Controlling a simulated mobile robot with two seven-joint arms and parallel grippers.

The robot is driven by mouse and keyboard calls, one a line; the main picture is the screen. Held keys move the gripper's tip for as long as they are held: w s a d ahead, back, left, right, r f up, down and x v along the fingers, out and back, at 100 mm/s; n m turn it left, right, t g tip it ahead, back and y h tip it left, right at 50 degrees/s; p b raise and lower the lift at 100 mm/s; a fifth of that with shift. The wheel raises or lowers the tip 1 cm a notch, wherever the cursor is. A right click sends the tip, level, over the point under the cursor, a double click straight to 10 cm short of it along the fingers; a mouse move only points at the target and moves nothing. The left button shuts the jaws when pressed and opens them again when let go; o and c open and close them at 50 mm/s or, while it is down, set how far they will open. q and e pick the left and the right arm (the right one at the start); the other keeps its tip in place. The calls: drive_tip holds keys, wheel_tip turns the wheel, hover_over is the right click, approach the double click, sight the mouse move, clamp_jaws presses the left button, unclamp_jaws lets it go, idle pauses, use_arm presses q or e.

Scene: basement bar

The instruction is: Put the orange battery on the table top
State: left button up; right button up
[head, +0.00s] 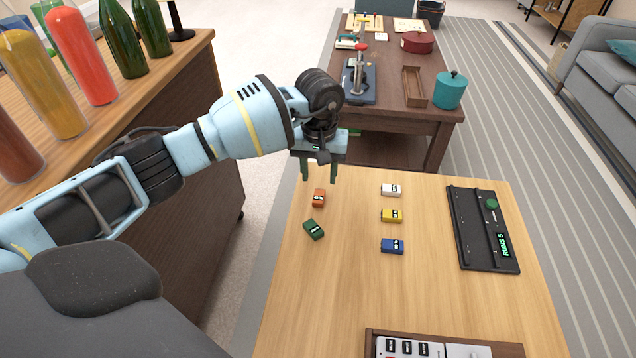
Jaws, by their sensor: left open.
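The orange battery (319,198) is a small orange block with a dark and white marking, lying on the light wooden table top (330,290) near its far left edge. My left gripper (320,172) is above and just beyond the orange battery, pointing down. Its two green fingers are apart, with nothing seen between them. The gripper appears apart from the battery. My right gripper is not in view.
Green (314,229), white (391,190), yellow (392,215) and blue (392,246) blocks lie nearby. A black device (468,240) with a green display sits at right. A wooden tray (370,343) is at the near edge. A darker table (400,120) stands beyond.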

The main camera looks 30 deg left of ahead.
use_arm(q)
drive_tip(key=shift+r+p, duration=0.4)
drive_tip(key=shift+r, duration=2.5)
